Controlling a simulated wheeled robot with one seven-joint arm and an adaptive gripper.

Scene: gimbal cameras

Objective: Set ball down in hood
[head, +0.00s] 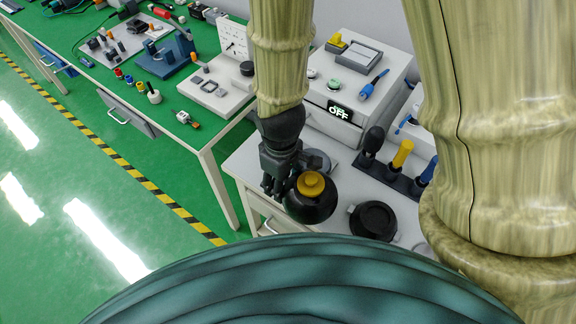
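A round black body with a yellow knob-like top (311,186) is at the near left of the white bench; it is the most ball-like thing I see. My gripper (283,180) is dark and points down at its upper left side. The fingers overlap it in the picture, and I cannot tell whether they grip it or only stand beside it. No thing is clearly recognisable as a hood. A low, round black piece (373,220) lies on the bench to the right.
A dark rack (392,178) with black, yellow and blue handles stands to the right. A longer bench (150,75) at left holds many small parts. The green floor (100,190) at left is clear.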

